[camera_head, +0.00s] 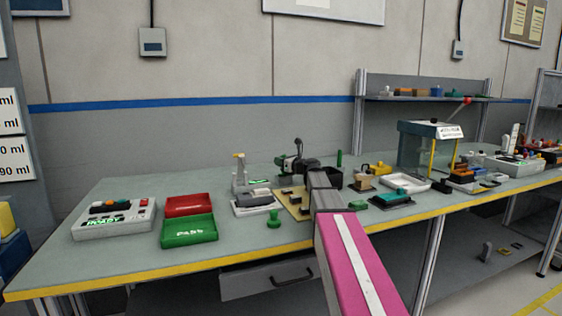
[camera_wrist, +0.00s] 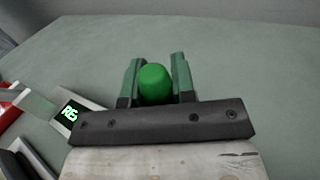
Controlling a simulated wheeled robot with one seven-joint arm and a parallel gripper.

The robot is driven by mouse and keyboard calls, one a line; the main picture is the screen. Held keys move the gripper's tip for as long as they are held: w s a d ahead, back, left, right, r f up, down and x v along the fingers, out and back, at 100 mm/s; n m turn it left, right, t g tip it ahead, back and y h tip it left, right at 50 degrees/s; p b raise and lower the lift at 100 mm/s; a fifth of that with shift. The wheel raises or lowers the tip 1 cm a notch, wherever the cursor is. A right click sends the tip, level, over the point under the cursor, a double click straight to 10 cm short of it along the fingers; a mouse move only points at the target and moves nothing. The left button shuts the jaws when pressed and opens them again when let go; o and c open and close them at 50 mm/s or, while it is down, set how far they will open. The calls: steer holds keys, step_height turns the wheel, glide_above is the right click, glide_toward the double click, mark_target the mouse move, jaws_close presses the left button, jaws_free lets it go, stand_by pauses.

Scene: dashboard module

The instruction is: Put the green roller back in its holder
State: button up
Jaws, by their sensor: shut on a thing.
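The green roller (camera_wrist: 155,84) shows in the wrist view as a rounded green end between the two fingers. My gripper (camera_wrist: 156,75) is shut on it, one greenish finger on each side. The roller's lower part is hidden by the dark bracket of my gripper. Bare grey-green table shows behind and around the fingertips. In the head view my pink arm reaches over the table to its middle, and I cannot make out the roller in the grip there. I cannot tell which fixture is the roller's holder.
A device with a lit display (camera_wrist: 69,113) stands left of my gripper; in the head view a grey device (camera_head: 252,205) stands left of my arm. A green knob-shaped piece (camera_head: 273,219) is near the front edge. Red (camera_head: 189,205) and green (camera_head: 188,232) trays are further left.

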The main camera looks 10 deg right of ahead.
steer(key=shift+f, duration=0.15)
steer(key=o, duration=1)
steer(key=v, duration=0.7)
steer(key=shift+s+d, duration=0.15)
steer(key=shift+s, duration=0.05)
